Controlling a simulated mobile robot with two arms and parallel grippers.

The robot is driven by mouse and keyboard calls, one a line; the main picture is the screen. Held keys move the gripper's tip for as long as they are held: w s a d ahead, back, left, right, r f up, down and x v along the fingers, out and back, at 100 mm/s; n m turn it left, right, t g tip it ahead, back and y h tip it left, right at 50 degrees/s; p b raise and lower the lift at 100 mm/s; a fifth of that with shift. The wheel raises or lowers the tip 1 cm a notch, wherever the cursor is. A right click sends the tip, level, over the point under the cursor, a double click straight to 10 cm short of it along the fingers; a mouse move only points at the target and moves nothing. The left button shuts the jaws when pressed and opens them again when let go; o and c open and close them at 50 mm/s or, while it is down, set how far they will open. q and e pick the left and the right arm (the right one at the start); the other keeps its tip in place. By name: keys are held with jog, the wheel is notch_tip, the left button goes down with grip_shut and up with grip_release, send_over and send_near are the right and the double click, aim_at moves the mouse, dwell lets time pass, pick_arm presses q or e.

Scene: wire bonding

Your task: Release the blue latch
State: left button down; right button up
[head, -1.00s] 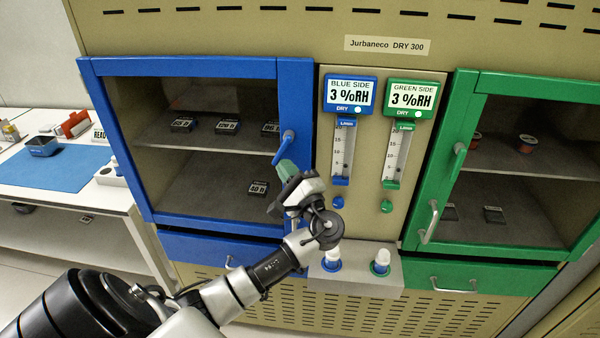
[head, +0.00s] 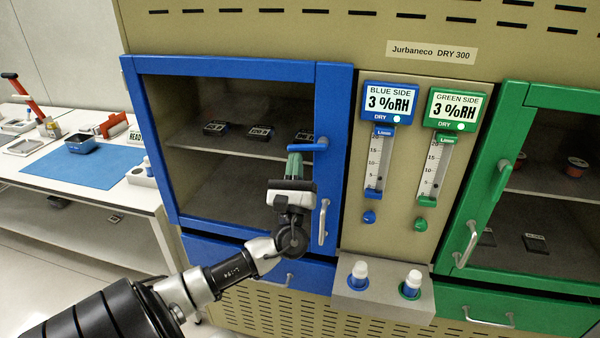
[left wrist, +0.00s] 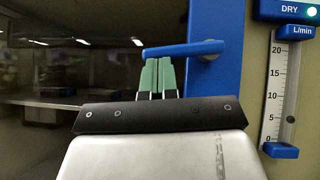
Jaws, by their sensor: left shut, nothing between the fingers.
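The blue latch (head: 307,146) is a lever on the right side of the blue door frame (head: 333,100). It lies nearly level, pointing left from its pivot across the glass. My left gripper (head: 294,160) is shut and empty, with its green fingertips just under the lever. In the left wrist view the level blue latch (left wrist: 183,48) spans above the shut fingertips (left wrist: 157,62), which seem to touch its underside. The blue door looks closed. My right gripper is not in view.
A metal door handle (head: 323,222) is just right of my left gripper. The green door (head: 512,95) with its own latch (head: 500,182) is at the right. A ledge with two capped bottles (head: 384,303) juts out below the gauges. A table with a blue mat (head: 95,168) is at the left.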

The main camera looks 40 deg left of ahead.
pick_arm(q)
jog(key=shift+s+a+r+m+t+h, duration=0.15)
jog(key=shift+m+t+h, duration=0.3)
jog(key=shift+m+h, duration=0.25)
jog(key=shift+w+a+r+m+t+h, duration=0.15)
jog(key=shift+m+t+h, duration=0.25)
jog(key=shift+m+h, duration=0.35)
jog(key=shift+s+r+m+t+h, duration=0.15)
jog(key=shift+m+t+h, duration=0.35)
jog(key=shift+m, duration=0.35)
jog(key=shift+r, duration=0.1)
jog(key=shift+b, duration=0.35)
